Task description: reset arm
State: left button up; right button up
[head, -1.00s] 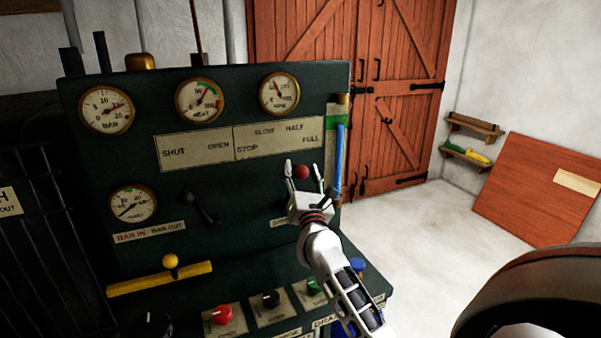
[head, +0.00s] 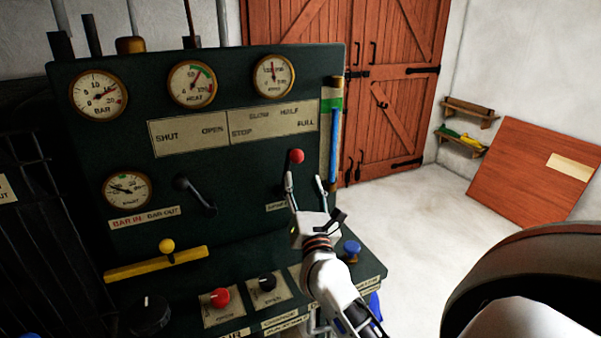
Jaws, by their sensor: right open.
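My right gripper (head: 305,180) is open and empty in front of the dark green control panel (head: 240,190). Its fingers point up, with the tips just below a red ball knob (head: 297,156). The knob stands clear above the gap between the fingers. The left fingertip looks close to the knob's stem; I cannot tell whether they touch. The gripper partly hides a small label on the panel. My left gripper is out of view.
A black lever (head: 197,196), a yellow bar with a ball (head: 157,264) and several gauges are on the panel. Red (head: 220,297), black (head: 267,282) and blue (head: 352,248) knobs sit on the lower ledge. Open floor (head: 425,230) lies to the right.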

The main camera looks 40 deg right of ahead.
jog(key=shift+s+a+f, duration=0.15)
jog(key=shift+s+a, duration=0.1)
jog(key=shift+s, duration=0.2)
